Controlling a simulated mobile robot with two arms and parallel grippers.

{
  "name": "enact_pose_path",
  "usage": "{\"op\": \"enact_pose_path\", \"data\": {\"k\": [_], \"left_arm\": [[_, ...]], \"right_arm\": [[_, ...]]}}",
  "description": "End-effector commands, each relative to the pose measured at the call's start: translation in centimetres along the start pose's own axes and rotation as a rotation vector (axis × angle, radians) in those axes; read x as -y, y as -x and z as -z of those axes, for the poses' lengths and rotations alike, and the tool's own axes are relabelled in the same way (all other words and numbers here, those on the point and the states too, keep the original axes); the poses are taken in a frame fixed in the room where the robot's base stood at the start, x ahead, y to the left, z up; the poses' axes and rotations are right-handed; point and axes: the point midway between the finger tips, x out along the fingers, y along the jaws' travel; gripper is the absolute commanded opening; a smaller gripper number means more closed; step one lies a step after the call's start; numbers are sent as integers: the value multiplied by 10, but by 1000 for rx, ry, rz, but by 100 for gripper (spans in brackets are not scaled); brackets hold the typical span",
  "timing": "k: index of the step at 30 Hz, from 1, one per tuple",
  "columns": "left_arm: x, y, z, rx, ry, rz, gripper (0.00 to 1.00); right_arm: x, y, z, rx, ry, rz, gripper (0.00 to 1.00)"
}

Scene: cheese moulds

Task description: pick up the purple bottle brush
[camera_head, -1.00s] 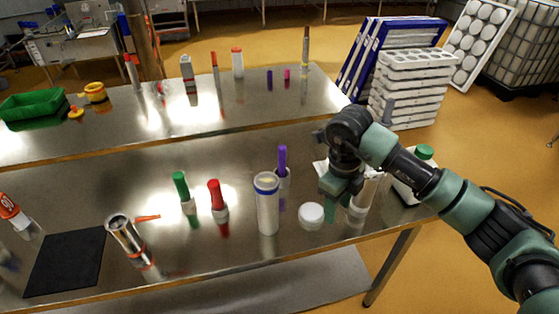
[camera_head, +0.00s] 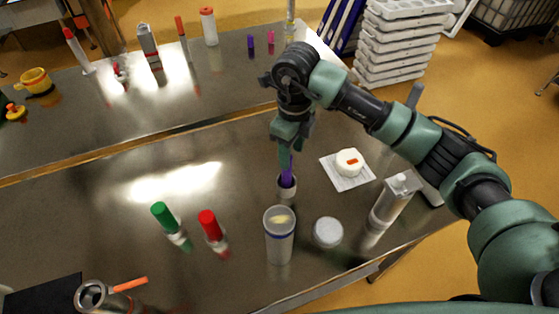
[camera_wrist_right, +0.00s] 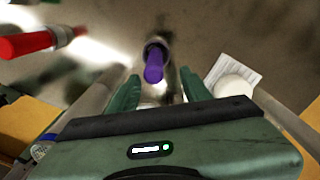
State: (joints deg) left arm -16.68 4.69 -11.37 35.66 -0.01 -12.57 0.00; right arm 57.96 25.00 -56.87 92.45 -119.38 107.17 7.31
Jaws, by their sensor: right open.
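In that view there is a gap on both sides of the brush. Part of the brush top is hidden by the fingers in the head view. My left gripper is not in view.
A red brush (camera_head: 210,226) and a green brush (camera_head: 165,218) stand to the left.

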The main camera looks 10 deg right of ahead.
Motion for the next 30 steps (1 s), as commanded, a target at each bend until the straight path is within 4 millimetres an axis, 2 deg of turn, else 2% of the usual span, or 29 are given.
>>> {"op": "enact_pose_path", "data": {"k": [9, 14, 18, 27, 29, 30], "left_arm": [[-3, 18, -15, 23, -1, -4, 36], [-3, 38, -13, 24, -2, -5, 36], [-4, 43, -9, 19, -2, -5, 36], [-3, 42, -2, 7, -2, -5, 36], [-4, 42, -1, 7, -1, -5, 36], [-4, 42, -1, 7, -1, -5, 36]], "right_arm": [[-2, -28, -1, -3, -1, -4, 48], [-7, -49, -6, -5, -1, -5, 48], [-6, -70, -7, -3, -2, -2, 48], [-5, -78, -7, 0, 0, 0, 48], [-5, -78, -7, 0, 0, 0, 34], [-5, -78, -7, 0, 0, 0, 23]]}}
